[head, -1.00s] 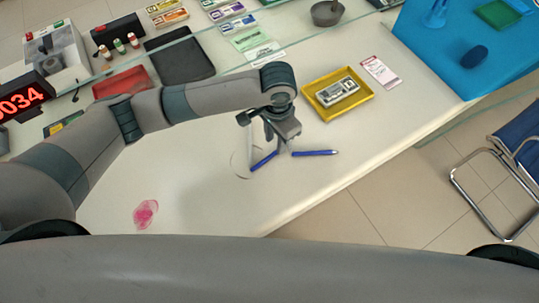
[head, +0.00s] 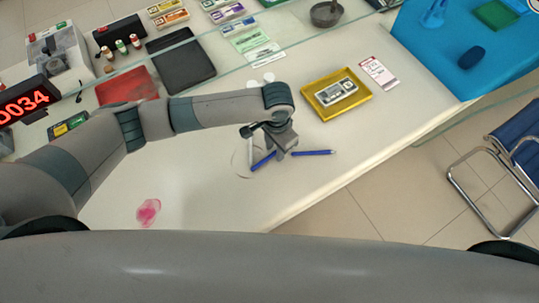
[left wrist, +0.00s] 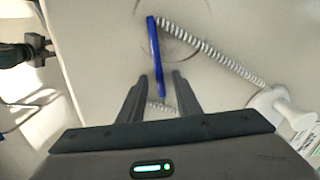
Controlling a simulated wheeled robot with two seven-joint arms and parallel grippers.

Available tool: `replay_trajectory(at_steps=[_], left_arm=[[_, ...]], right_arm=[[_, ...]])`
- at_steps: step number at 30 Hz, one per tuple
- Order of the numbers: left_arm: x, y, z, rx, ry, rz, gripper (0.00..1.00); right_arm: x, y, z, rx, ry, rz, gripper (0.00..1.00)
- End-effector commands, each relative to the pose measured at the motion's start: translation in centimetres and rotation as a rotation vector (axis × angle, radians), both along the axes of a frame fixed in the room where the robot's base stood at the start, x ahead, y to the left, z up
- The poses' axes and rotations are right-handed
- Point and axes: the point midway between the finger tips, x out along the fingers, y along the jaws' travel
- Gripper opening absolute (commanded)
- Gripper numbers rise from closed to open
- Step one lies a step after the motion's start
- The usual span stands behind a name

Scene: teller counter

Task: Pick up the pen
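A blue pen (head: 263,160) lies on the pale counter (head: 215,195), just left of my left gripper (head: 281,153). In the left wrist view, the pen (left wrist: 154,52) runs lengthwise away from the left gripper (left wrist: 157,82). Its near end lies between the two open fingertips, with gaps on both sides. A white coiled cord (left wrist: 220,55) runs from near its far end to a white stand (left wrist: 285,110). A second blue pen (head: 312,153) lies right of the gripper in the head view. My right gripper may be the dark shape (left wrist: 40,48) in the wrist view; its fingers are unclear.
A glass pane (head: 225,60) crosses behind the arm. A pink stain (head: 149,211) marks the clear near counter. The counter's front edge (head: 320,194) drops to the floor.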

Motion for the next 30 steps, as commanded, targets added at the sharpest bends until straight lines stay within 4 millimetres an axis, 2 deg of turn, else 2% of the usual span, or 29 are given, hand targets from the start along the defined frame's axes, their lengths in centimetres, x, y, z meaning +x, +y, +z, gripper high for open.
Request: replay_trajectory(at_steps=[2, 5, 6, 30], left_arm=[[0.00, -0.01, 0.02, 0.000, 0.000, 0.000, 0.28], [0.00, -0.01, 0.02, 0.000, 0.000, 0.000, 0.04], [0.00, -0.01, 0.02, 0.000, 0.000, 0.000, 0.00], [0.00, 0.00, 0.03, 0.000, 0.000, 0.000, 0.00]], right_arm=[[-0.01, -0.02, 0.00, 0.000, 0.000, 0.000, 0.31], [-0.01, -0.02, 0.00, 0.000, 0.000, 0.000, 0.31], [-0.01, -0.02, 0.00, 0.000, 0.000, 0.000, 0.31], [0.01, -0.02, 0.00, 0.000, 0.000, 0.000, 0.31]])
